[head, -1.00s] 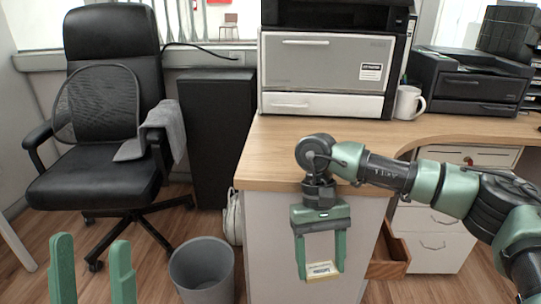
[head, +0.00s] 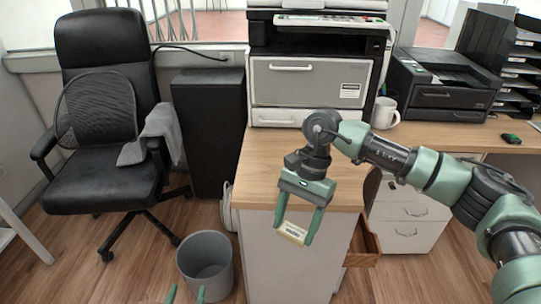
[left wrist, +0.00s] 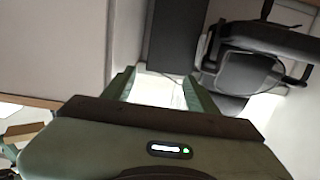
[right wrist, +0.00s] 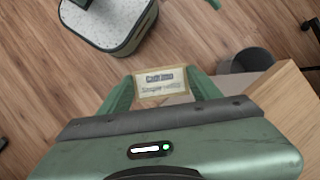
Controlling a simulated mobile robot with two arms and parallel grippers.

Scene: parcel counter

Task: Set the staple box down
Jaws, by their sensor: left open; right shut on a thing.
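The staple box (head: 293,232) is a small cream box with a printed label. My right gripper (head: 292,235) is shut on it and holds it in front of the desk's front edge, below the top's level in the head view. The gripper is tilted. In the right wrist view the box (right wrist: 161,83) sits between the fingertips, label facing the camera. My left gripper (head: 186,294) shows only its two fingertips at the bottom of the head view, apart and empty. In the left wrist view its fingers (left wrist: 157,88) are also apart with nothing between them.
The wooden desk top (head: 270,165) has bare room before the large printer (head: 310,95). A white mug (head: 385,113) and a second printer (head: 447,85) stand farther right. A grey bin (head: 205,262) and a black chair (head: 105,180) are on the left. A drawer (head: 365,243) is partly open.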

